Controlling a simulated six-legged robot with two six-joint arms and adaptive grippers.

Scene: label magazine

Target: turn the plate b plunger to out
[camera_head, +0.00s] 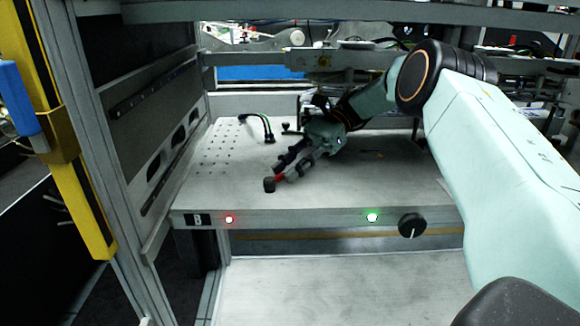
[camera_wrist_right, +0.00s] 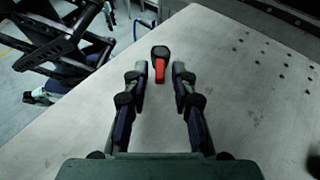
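The plunger (camera_head: 269,185) has a black knob and a red stem and is near the front edge of the grey plate (camera_head: 225,195), whose front face bears a "B" label (camera_head: 197,219). The plunger also shows in the right wrist view (camera_wrist_right: 160,53), its red stem pointing toward my gripper. My right gripper (camera_head: 287,169) is at the stem, and its fingers hide part of it in the head view. In the right wrist view my right gripper (camera_wrist_right: 160,75) is open, one finger on each side of the stem with visible gaps. My left gripper is not in view.
A red lamp (camera_head: 229,219), a green lamp (camera_head: 372,217) and a black rotary knob (camera_head: 411,225) are on the plate's front face. A black curved handle (camera_head: 262,124) stands behind my gripper. A grey frame post (camera_head: 90,130) rises at left. The plate's left side is clear.

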